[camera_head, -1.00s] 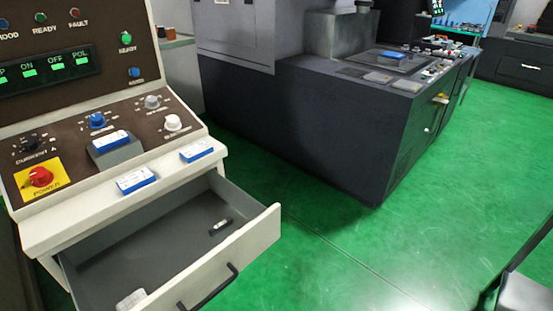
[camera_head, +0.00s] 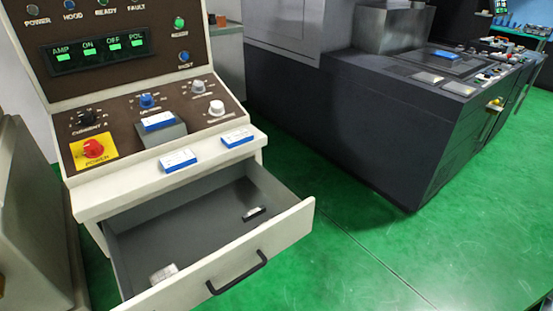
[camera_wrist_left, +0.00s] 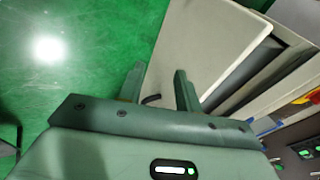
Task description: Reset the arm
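My left gripper (camera_wrist_left: 160,85) shows in the left wrist view with its two green fingers apart and nothing between them. Beyond it are the open drawer's pale front and black handle, and the fingers seem not to hold the handle. In the head view neither gripper shows. The cream drawer (camera_head: 290,228) stands pulled out below the control panel (camera_head: 150,115). Its black handle (camera_head: 238,273) is free in the head view.
Inside the drawer lie a small dark item (camera_head: 254,213) and a whitish item (camera_head: 163,273). Blue-and-white boxes (camera_head: 178,160) (camera_head: 237,138) lie on the ledge, another (camera_head: 158,121) on a grey block. A dark machine (camera_head: 360,120) stands right. Green floor (camera_head: 400,250) is clear between.

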